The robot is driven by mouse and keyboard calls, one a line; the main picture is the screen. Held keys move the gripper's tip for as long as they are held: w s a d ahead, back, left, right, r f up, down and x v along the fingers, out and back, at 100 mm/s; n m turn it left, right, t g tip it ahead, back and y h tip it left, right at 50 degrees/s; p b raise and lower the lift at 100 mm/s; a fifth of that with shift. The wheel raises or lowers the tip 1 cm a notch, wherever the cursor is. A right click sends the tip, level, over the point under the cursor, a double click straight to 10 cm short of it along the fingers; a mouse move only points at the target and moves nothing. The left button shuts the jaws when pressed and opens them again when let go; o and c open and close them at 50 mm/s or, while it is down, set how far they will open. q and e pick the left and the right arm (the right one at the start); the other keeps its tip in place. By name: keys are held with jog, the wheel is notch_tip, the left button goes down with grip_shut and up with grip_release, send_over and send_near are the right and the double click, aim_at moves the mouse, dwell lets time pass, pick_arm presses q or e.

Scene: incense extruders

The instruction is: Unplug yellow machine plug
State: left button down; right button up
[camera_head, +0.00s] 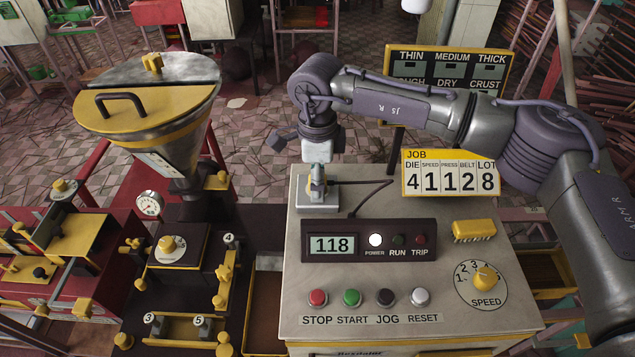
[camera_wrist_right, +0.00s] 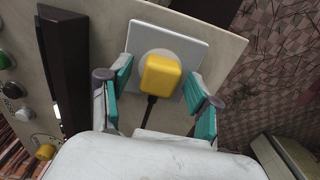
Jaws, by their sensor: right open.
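The yellow plug (camera_wrist_right: 161,75) sits in a white square socket plate (camera_wrist_right: 186,45), with a black cord coming from its near side. The socket plate (camera_head: 318,208) also shows in the head view, on the back left of the grey control console (camera_head: 420,315). My right gripper (camera_head: 317,183) is above it and largely hides the plug there. In the right wrist view, the open teal-padded fingers of my right gripper (camera_wrist_right: 159,88) stand on either side of the plug, with visible gaps. My left gripper is not in view.
A display panel (camera_head: 369,240) reading 118 stands close in front of the socket. Coloured buttons (camera_head: 366,297) and a yellow speed knob (camera_head: 486,278) lie nearer the front. A yellow hopper (camera_head: 155,110) stands left; a yellow-framed job sign (camera_head: 450,175) stands behind right.

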jog(key=shift+b, duration=0.4)
dwell(0.3)
grip_shut()
jog(key=shift+r, duration=0.15)
dwell(0.3)
jog(key=shift+r+p, duration=0.85)
jog(key=shift+r, duration=2.05)
